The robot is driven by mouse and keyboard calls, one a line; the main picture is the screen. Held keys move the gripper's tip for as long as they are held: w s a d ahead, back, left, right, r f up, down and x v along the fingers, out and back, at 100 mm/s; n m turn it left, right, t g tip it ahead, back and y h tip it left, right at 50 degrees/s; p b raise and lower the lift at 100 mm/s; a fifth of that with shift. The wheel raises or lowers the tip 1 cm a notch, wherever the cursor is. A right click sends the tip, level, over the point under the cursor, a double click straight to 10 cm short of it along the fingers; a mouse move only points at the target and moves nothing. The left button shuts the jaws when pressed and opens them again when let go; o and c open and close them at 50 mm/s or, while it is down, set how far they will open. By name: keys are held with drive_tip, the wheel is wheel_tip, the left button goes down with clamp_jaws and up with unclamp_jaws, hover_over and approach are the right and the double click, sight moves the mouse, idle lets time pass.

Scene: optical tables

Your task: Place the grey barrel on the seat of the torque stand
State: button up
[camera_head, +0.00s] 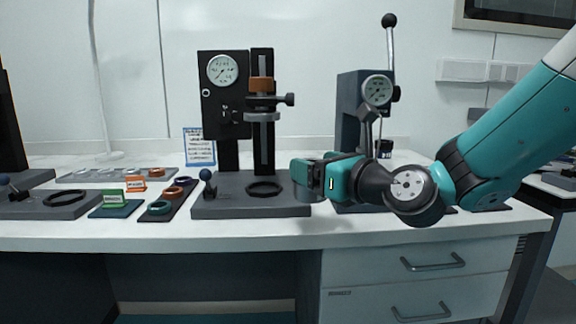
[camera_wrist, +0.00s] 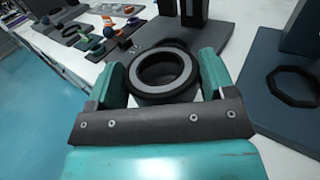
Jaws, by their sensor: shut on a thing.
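The grey barrel (camera_wrist: 165,91) is between the two teal fingers of my gripper (camera_wrist: 163,72) in the wrist view. It shows a round grey top face with a dark rim and a dark opening. My gripper (camera_head: 316,181) is shut on it, and holds it near the right front of the middle stand's base. The middle stand (camera_head: 225,125) has a dial, a clamp column and a dark ring seat (camera_head: 265,189) on its base plate. The right stand (camera_head: 350,105) has a dial and a lever; its faceted ring (camera_wrist: 291,86) shows in the wrist view. Which is the torque stand, I cannot tell.
A third base plate with a dark ring (camera_head: 66,198) is at the left. Between it and the middle stand are a tray of coloured rings (camera_head: 168,200) and a green-labelled card holder (camera_head: 116,206). A printed sign (camera_head: 199,147) stands behind. The table's front edge (camera_head: 250,231) is clear.

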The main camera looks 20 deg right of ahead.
drive_tip(key=p+x, duration=0.1)
drive_tip(key=p, duration=0.1)
drive_tip(key=p+x, duration=0.2)
drive_tip(key=p, duration=0.1)
drive_tip(key=shift+w+r+p, duration=0.2)
drive_tip(key=shift+r+p, duration=0.15)
drive_tip(key=w+a+f+p, duration=0.1)
drive_tip(key=w, duration=0.3)
drive_tip(key=w+a+f+p, duration=0.1)
drive_tip(key=w+f, duration=0.1)
drive_tip(key=w, duration=0.2)
drive_tip(key=w+a+f+p, duration=0.1)
drive_tip(key=w, duration=0.3)
drive_tip(key=shift+w+a+f, duration=0.15)
drive_tip(key=shift+a+f, duration=0.05)
drive_tip(key=shift+a, duration=0.15)
drive_tip(key=shift+r, duration=0.1)
drive_tip(key=o, duration=1)
drive_tip(key=shift+o, duration=0.3)
